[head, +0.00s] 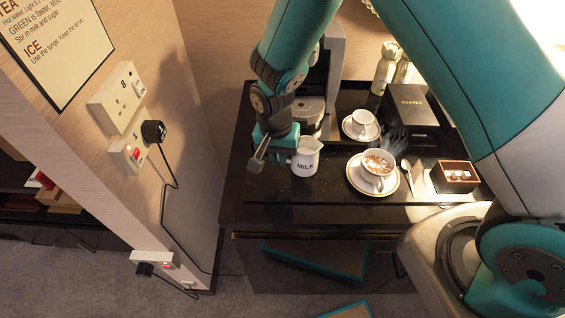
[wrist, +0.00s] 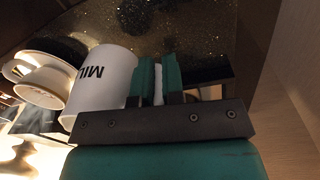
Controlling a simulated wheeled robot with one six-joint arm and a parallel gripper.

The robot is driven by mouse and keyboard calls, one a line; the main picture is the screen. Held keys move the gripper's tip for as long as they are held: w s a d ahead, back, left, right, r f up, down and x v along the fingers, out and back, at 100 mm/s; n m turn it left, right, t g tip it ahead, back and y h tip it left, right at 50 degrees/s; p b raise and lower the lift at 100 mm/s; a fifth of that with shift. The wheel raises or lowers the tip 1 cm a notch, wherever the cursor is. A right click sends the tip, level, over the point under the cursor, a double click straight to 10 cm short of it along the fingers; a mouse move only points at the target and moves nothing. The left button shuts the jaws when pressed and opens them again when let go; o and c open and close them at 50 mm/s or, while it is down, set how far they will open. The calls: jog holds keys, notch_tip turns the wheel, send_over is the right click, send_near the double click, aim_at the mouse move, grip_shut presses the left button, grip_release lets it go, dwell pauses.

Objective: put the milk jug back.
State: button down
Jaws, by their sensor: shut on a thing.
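The white milk jug (head: 304,161), lettered "MILK", is upright at the front left of the black tray (head: 330,190), left of a saucer with a full cup. I cannot tell whether its base touches the tray. My gripper (head: 285,142) is at the jug's left side, shut on its handle. In the wrist view the jug (wrist: 104,76) is left of my gripper (wrist: 158,82), with a white strip of handle between the teal fingers. My fingers hide most of the handle.
Right of the jug are a cup of brown drink (head: 378,164) on a saucer (head: 359,184), a spoon (head: 408,176) and a box of packets (head: 455,175). An empty cup (head: 362,120) stands behind. A coffee machine (head: 333,75) is at the back. The wall with sockets (head: 118,98) is left.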

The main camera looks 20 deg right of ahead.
jog(key=shift+f+p, duration=0.6)
jog(key=shift+f, duration=1.95)
jog(key=shift+f, duration=0.1)
jog(key=c, duration=1.2)
grip_release()
jog(key=s+r+n+y+b, duration=0.1)
jog(key=s+r+n+b, duration=0.15)
jog(key=r, duration=0.85)
jog(key=s+r+n+y+b, duration=0.15)
jog(key=s+r, duration=0.25)
jog(key=r, duration=0.8)
jog(key=s+r+n, duration=0.2)
jog(key=s+n, duration=0.1)
jog(key=s, duration=0.1)
jog(key=s+d+r+n+y, duration=0.1)
jog(key=s+r+n, duration=0.2)
jog(key=s, duration=0.2)
jog(key=s+d+r+n+y, duration=0.1)
jog(key=s+r+n, duration=0.1)
jog(key=s, duration=0.3)
jog(key=shift+d+r+n+y, duration=0.15)
jog(key=shift+n+y, duration=0.1)
jog(key=shift+n, duration=0.15)
